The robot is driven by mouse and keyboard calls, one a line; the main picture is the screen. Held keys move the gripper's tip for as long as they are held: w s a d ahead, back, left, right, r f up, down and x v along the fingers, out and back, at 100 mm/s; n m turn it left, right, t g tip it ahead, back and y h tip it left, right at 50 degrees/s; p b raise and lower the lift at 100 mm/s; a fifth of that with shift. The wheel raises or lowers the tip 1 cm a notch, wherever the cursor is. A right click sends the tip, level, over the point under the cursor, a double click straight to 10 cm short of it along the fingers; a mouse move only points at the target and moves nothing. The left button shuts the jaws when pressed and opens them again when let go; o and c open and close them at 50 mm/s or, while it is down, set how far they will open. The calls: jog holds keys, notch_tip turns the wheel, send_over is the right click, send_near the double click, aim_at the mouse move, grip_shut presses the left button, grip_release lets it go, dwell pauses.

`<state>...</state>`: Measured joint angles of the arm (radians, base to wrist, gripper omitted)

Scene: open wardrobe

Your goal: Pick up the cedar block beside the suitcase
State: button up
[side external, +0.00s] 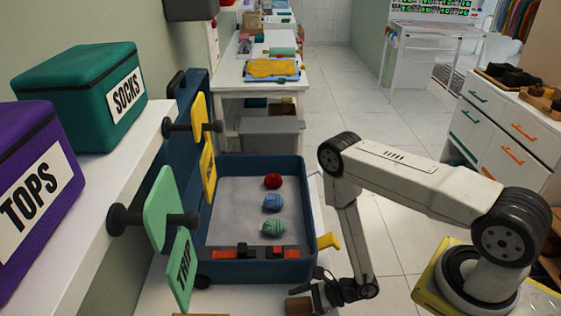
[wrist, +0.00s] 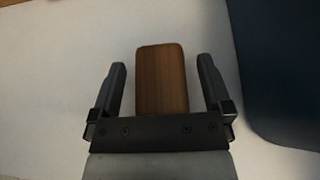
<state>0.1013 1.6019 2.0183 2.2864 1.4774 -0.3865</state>
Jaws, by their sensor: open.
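The cedar block (wrist: 161,80) is a brown wooden block on a white surface. In the wrist view it lies between the two open fingers of my gripper (wrist: 161,88), with a gap on each side. In the side view the block (side external: 299,305) shows at the bottom edge, just left of my gripper (side external: 322,296). The open blue suitcase (side external: 312,215) stands just behind the block. Its dark blue side (wrist: 280,70) fills the right of the wrist view, apart from the gripper. I cannot tell the fingers' height above the surface.
Red, blue and green rolled items (side external: 272,203) lie in the suitcase. Yellow and green tags hang from pegs at left. A teal SOCKS box (side external: 80,95) and purple TOPS box (side external: 35,190) stand on a shelf.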

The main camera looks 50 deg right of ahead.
aim_at(299, 303)
dwell(0.5)
jog(key=c, duration=1.3)
jog(key=shift+o, duration=0.2)
jog(key=shift+r, duration=4.95)
